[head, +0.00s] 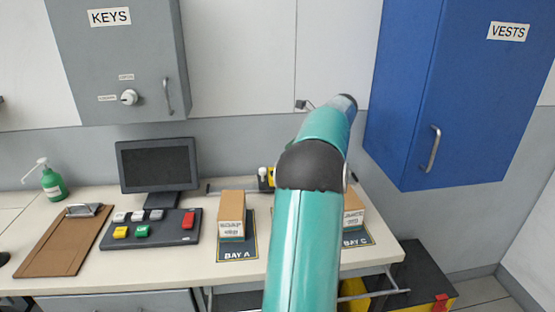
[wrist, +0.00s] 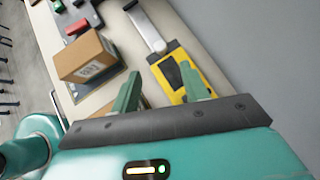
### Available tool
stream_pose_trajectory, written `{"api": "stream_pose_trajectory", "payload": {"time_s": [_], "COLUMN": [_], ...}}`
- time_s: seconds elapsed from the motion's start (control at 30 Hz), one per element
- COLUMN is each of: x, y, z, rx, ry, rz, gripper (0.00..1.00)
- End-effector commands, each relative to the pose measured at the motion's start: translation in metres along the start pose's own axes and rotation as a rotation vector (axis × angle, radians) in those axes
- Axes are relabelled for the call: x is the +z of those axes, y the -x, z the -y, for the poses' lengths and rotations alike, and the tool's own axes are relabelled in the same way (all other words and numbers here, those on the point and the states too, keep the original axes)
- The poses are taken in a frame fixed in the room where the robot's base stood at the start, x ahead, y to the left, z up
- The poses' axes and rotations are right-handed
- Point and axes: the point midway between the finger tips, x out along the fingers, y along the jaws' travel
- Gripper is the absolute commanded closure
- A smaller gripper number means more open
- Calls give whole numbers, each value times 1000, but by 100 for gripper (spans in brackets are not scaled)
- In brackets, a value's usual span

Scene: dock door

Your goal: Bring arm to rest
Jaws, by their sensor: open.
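My arm (head: 305,230) reaches up and forward over the bench in the head view and hides part of the bench. My gripper (wrist: 160,86) shows in the wrist view with its two green fingers apart and nothing between them. Beyond the fingers lie a cardboard box (wrist: 88,58) on the left and a yellow tool (wrist: 176,74) with a pale bar on the right. The fingers appear apart from both, though the gap is hard to judge. I cannot make out the fingers in the head view.
The bench (head: 225,272) holds a monitor (head: 158,165), a button panel (head: 152,229), a clipboard (head: 62,245), a green pump bottle (head: 53,184), and boxes at Bay A (head: 232,212) and Bay C (head: 353,213). A grey keys cabinet (head: 120,55) and blue vests cabinet (head: 430,95) hang above.

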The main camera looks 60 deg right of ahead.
Motion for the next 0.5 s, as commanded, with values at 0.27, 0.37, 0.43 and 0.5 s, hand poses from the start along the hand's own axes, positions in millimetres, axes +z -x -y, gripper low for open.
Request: {"api": "stream_pose_trajectory", "payload": {"time_s": [0.27, 0.37, 0.43, 0.5], "x": [0, 0, 0, 0], "y": [24, 24, 24, 24], "z": [0, 0, 0, 0], "rx": [1, 1, 1, 1], "ry": [0, 0, 0, 0], "rz": [0, 0, 0, 0], "gripper": [55, 55, 55, 55]}}
